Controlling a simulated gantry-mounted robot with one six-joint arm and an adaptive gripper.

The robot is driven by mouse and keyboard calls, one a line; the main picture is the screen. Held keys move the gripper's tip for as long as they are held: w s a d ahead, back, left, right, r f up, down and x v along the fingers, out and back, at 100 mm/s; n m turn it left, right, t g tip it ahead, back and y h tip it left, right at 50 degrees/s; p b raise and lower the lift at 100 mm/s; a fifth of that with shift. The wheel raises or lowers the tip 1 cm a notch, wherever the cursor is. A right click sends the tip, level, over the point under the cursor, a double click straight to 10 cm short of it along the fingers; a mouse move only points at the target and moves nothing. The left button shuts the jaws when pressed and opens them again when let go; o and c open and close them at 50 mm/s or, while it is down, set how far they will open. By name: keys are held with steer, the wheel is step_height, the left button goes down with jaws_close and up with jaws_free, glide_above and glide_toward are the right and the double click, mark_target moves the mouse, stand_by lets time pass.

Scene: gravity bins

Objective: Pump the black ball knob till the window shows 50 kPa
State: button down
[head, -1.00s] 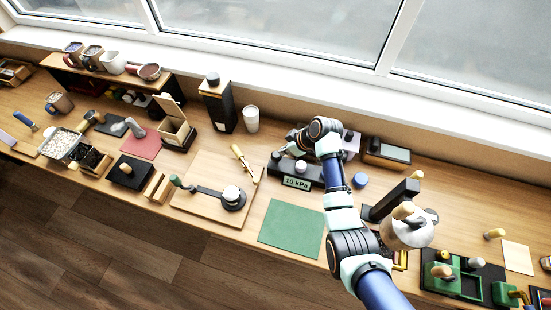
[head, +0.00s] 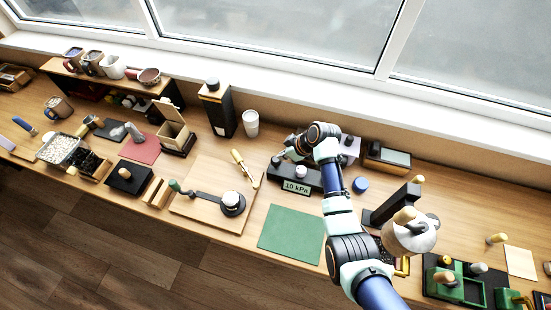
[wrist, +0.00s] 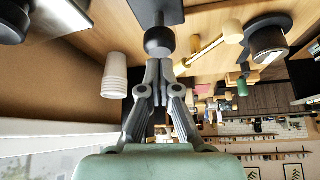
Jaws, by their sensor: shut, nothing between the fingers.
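The dark pump box stands at the back middle of the bench in the head view. Its window (head: 296,187) reads 10 kPa. A black ball knob (head: 276,161) sits at the box's left end, and a pale knob (head: 301,171) on its top. In the wrist view the black ball knob (wrist: 159,42) is right at the tips of my gripper (wrist: 158,64). My gripper is shut with nothing between its fingers. I cannot tell whether the tips touch the ball. In the head view my arm partly hides the area behind the box.
A white cup (head: 250,123) and a tall black box (head: 219,112) stand left of the pump box. A wooden board (head: 190,208) with a tool lies in front left. A green mat (head: 291,233) lies in front. A blue round piece (head: 360,184) is to the right.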

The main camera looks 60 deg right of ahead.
steer(key=shift+f, duration=0.15)
stand_by(0.3)
steer(key=shift+f+b, duration=1.95)
steer(key=shift+f, duration=0.45)
steer(key=shift+r, duration=0.15)
steer(key=shift+r+p, duration=1.65)
steer(key=shift+r, duration=0.1)
step_height(320, 180, up, 5)
steer(key=p, duration=0.5)
glide_above(283, 170)
steer(key=shift+a+b, duration=0.1)
steer(key=shift+b, duration=0.25)
